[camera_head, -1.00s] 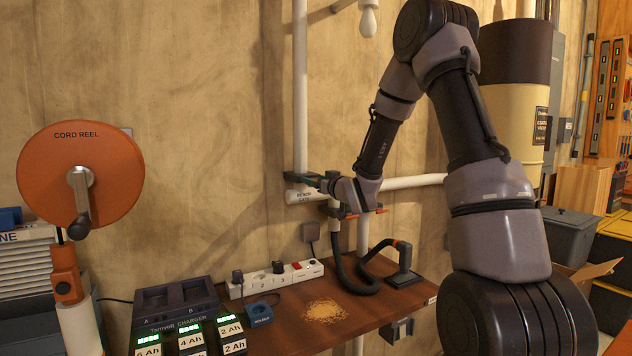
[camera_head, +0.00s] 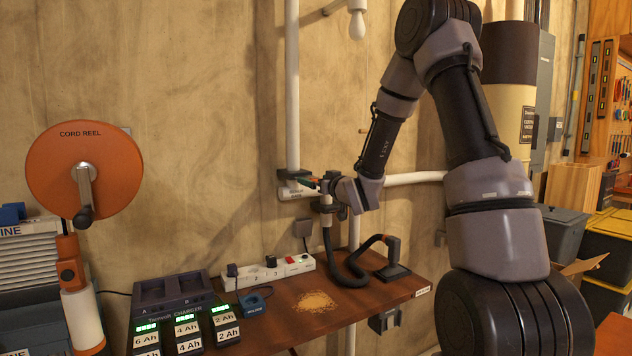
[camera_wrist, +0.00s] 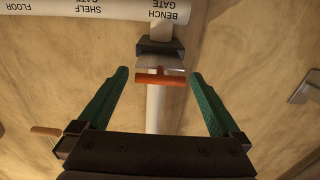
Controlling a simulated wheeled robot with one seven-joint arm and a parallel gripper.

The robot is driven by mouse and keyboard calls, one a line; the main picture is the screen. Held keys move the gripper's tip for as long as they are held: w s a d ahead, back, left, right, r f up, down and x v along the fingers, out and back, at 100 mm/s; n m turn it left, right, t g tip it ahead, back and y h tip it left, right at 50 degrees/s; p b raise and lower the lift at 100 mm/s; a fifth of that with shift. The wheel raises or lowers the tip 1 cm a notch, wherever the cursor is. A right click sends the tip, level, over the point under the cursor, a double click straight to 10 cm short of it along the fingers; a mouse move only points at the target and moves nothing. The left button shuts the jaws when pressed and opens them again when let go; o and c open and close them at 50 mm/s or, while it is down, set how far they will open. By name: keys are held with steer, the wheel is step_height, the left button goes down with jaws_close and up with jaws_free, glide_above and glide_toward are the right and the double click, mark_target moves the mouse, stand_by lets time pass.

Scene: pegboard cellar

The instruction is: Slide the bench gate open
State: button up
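The bench gate (camera_wrist: 160,48) is a dark housing with a pale metal plate and an orange handle bar (camera_wrist: 160,79), below the upside-down BENCH GATE label in the wrist view. My gripper (camera_wrist: 159,73) is open and empty; its green fingers stand on either side of the handle with gaps on both sides. I cannot tell whether the fingertips reach as far as the handle. In the head view my gripper (camera_head: 311,183) is at the white pipe above the bench, and it and my wrist hide most of the gate.
The bench (camera_head: 370,303) below holds a power strip (camera_head: 268,272), battery chargers (camera_head: 175,296), a sawdust pile (camera_head: 316,302) and a black hose (camera_head: 345,275). A cord reel (camera_head: 85,175) stands at left. Bins (camera_head: 562,236) stand at right.

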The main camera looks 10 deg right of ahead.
steer(key=v, duration=1)
steer(key=shift+s, duration=0.4)
steer(key=shift+d+r, duration=0.1)
steer(key=shift+d, duration=0.1)
steer(key=s+d+r+m+g+h, duration=0.5)
steer(key=s+d+r+h, duration=0.1)
steer(key=s, duration=0.3)
steer(key=s+a+r+m+g+y, duration=0.1)
steer(key=s+g, duration=0.1)
steer(key=s, duration=0.7)
steer(key=s+a+r+m+g+y, duration=0.1)
steer(key=s+a+g, duration=0.1)
steer(key=s, duration=0.8)
steer(key=shift+a+m+g, duration=0.35)
steer(key=shift+m+g, duration=0.05)
steer(key=shift+g, duration=0.1)
steer(key=shift+s+r, duration=0.1)
steer(key=shift+s, duration=0.05)
stand_by(0.5)
